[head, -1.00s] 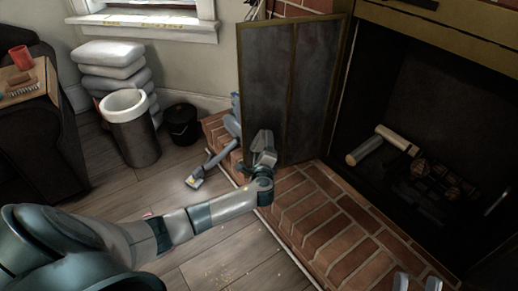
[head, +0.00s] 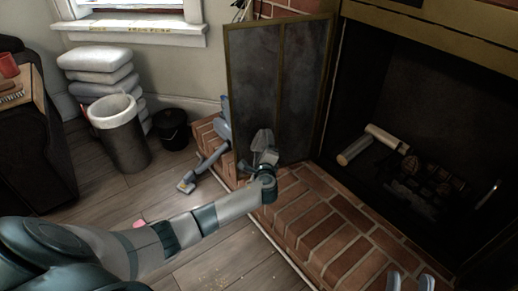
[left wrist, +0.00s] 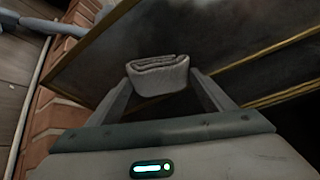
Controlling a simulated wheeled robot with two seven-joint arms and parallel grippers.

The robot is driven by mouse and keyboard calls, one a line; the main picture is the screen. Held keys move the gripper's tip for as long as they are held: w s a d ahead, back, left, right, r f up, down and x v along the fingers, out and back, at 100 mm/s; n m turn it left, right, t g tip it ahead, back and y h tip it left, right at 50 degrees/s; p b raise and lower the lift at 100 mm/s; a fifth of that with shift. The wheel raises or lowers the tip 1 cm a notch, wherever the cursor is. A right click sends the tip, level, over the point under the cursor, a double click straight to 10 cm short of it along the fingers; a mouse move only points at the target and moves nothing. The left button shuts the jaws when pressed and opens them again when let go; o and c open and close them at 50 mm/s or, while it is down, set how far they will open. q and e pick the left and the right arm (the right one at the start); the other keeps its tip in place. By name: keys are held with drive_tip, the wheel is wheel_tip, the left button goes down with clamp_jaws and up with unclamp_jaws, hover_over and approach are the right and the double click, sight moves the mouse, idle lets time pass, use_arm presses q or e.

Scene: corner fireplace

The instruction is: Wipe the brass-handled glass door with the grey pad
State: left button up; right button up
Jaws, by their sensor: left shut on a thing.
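The open fireplace door (head: 254,85) stands at the hearth's left side, with dark smudged glass and a brass-coloured frame; it also fills the upper part of the left wrist view (left wrist: 190,35). I cannot make out a handle on it. My left gripper (head: 263,158) is shut on the folded grey pad (head: 262,140), in front of the door's lower part. In the left wrist view the pad (left wrist: 158,76) sits between the two fingertips, close to the glass; whether it touches is unclear. My right gripper (head: 410,282) shows only its fingertips at the bottom edge, apart and empty.
The brick hearth (head: 310,215) runs below the door. The dark firebox (head: 430,110) holds logs (head: 385,138). A bin (head: 122,145), black bucket (head: 173,130) and stacked cushions (head: 95,58) stand at left.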

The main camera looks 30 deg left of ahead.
sight(263, 138)
use_arm(q)
drive_tip(key=shift+w+a+r, duration=0.15)
drive_tip(key=w+d+b, duration=0.1)
drive_tip(key=w+d, duration=0.1)
drive_tip(key=shift+w+d, duration=0.15)
drive_tip(key=shift+w, duration=0.25)
idle(0.4)
drive_tip(key=shift+r, duration=0.1)
drive_tip(key=r+p, duration=0.2)
drive_tip(key=p, duration=0.1)
drive_tip(key=shift+s+d+r, duration=0.1)
drive_tip(key=shift+d+r, duration=0.1)
drive_tip(key=shift+r, duration=0.15)
drive_tip(key=shift+s, duration=0.1)
idle(0.4)
drive_tip(key=shift+s+a+p, duration=1)
drive_tip(key=shift+s+a, duration=0.25)
drive_tip(key=shift+s, duration=0.05)
